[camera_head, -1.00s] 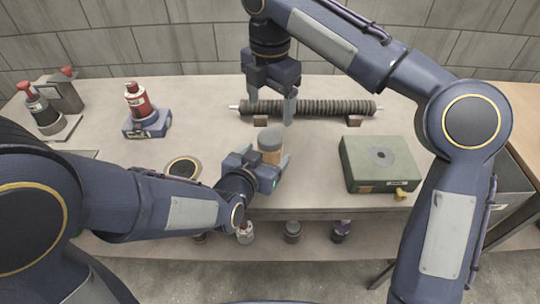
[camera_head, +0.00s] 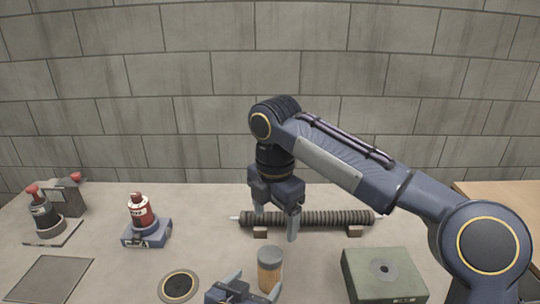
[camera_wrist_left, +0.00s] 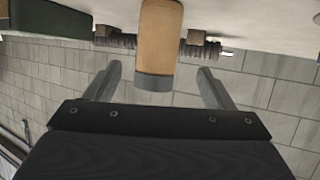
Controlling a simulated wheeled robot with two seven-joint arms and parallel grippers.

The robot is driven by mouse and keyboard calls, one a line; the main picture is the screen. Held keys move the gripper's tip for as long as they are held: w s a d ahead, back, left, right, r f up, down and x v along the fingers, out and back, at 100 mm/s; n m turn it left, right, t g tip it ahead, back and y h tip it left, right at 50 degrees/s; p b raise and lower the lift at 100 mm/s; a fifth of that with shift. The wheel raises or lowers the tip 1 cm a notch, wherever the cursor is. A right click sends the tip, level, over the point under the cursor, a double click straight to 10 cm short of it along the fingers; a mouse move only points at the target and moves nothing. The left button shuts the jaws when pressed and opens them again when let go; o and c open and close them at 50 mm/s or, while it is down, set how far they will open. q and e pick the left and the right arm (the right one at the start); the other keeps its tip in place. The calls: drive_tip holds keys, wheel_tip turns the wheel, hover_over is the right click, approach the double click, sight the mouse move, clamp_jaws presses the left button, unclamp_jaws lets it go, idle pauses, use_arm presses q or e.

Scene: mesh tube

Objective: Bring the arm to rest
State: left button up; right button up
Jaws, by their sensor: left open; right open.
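My left gripper (camera_head: 256,284) is open at the bottom edge of the head view, and its arm is mostly out of frame. Its fingers are close to a tan jar with a grey lid (camera_head: 269,268). In the left wrist view, which is upside down, the tan jar (camera_wrist_left: 160,40) shows between the two open fingers (camera_wrist_left: 158,72), with gaps on both sides. My right gripper (camera_head: 275,223) is open and points down over the left part of a dark ribbed rod (camera_head: 335,218). Whether it touches the rod cannot be told.
The rod lies on two brown blocks (camera_head: 354,232) on the bench (camera_head: 205,225). A green box (camera_head: 384,276) stands at the right. A red bottle on a blue base (camera_head: 142,215) and a red-topped bottle (camera_head: 44,213) are at the left. A round dark disc (camera_head: 178,286) lies near the front.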

drive_tip(key=s+d+r+m+t+p, duration=0.2)
drive_tip(key=s+d+r+m+p, duration=0.15)
drive_tip(key=s+d+m, duration=1)
use_arm(q)
drive_tip(key=s+a+r+n+g+p, duration=0.2)
drive_tip(key=s+a+r+g, duration=0.1)
drive_tip(key=s+a, duration=0.5)
drive_tip(key=s+a+r+n+g+y+p, duration=0.1)
drive_tip(key=s+a+r+n+g+p, duration=0.1)
drive_tip(key=s+a+r, duration=0.4)
drive_tip(key=s+a+n+g, duration=0.1)
drive_tip(key=s+a, duration=0.2)
drive_tip(key=shift+a+r+n+g+y, duration=0.15)
drive_tip(key=shift+r+n+g+y, duration=0.15)
drive_tip(key=shift+g, duration=0.1)
use_arm(e)
drive_tip(key=s+d+f+m+t+y, duration=0.3)
drive_tip(key=s+d+f+m, duration=0.3)
drive_tip(key=s+m, duration=0.4)
drive_tip(key=f+m, duration=0.1)
drive_tip(key=m, duration=0.3)
drive_tip(key=shift+f+t+y, duration=0.25)
drive_tip(key=shift+t+y, duration=0.05)
drive_tip(key=shift+y, duration=0.1)
drive_tip(key=shift+d, duration=0.1)
